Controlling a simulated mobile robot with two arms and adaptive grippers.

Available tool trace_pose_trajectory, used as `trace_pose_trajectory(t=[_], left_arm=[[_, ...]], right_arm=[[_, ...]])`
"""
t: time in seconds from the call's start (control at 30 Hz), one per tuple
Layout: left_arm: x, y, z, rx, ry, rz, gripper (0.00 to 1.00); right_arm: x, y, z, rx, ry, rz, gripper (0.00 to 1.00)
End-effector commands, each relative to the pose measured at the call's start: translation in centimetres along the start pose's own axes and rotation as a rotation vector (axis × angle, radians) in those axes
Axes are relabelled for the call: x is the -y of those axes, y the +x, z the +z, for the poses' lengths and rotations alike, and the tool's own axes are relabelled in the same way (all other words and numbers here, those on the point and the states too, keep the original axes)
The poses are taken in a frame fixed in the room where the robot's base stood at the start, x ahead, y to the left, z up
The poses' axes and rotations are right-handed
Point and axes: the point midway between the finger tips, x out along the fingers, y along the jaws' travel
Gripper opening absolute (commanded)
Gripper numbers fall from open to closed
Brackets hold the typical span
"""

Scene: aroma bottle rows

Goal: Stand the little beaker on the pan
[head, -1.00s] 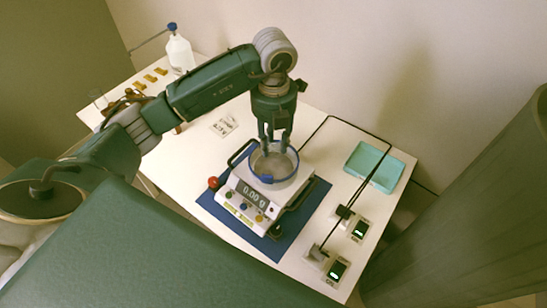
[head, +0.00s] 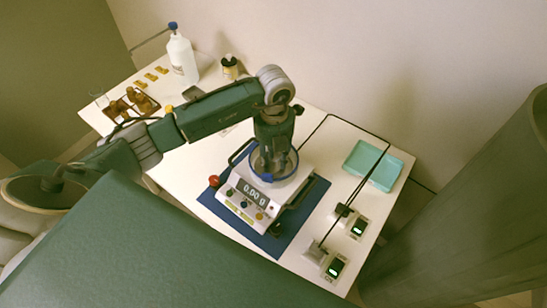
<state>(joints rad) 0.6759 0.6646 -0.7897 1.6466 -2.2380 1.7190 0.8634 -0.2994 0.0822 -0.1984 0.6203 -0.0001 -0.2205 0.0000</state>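The balance (head: 240,207) stands on a blue mat (head: 314,200), with its display reading about 0.00. A clear round shield with a blue rim (head: 266,178) surrounds its pan, which is mostly hidden by my gripper. My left gripper (head: 271,170) points straight down, its fingertips inside the shield. Its fingers look apart, but I cannot tell whether a clear beaker is between them. No beaker shows plainly. A small clear outlined thing (head: 102,100) stands at the table's far left, too faint to identify. My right gripper is not in view.
A white wash bottle (head: 182,58) and a dark bottle (head: 230,68) stand at the back left, near a brown rack (head: 132,104). Two small devices with green displays (head: 357,228) and black cables lie at the front right.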

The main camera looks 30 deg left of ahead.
Motion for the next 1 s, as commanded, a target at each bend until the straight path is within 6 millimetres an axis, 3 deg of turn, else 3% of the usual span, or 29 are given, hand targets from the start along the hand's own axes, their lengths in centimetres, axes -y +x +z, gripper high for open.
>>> trace_pose_trajectory(t=[0.03, 0.1, 0.5, 1.0], left_arm=[[0.0, 0.0, 0.0, 0.000, 0.000, 0.000, 0.40], [0.0, 0.0, 0.0, 0.000, 0.000, 0.000, 0.51], [0.0, -0.8, 0.1, 0.003, 0.000, -0.001, 0.51], [0.0, -10.4, 0.1, 0.005, 0.001, 0.000, 0.51]], right_arm=[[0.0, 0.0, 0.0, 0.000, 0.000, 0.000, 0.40], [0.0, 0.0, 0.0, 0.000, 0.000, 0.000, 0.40], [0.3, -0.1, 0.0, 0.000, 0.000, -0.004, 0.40], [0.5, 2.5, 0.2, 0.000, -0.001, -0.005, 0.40]])
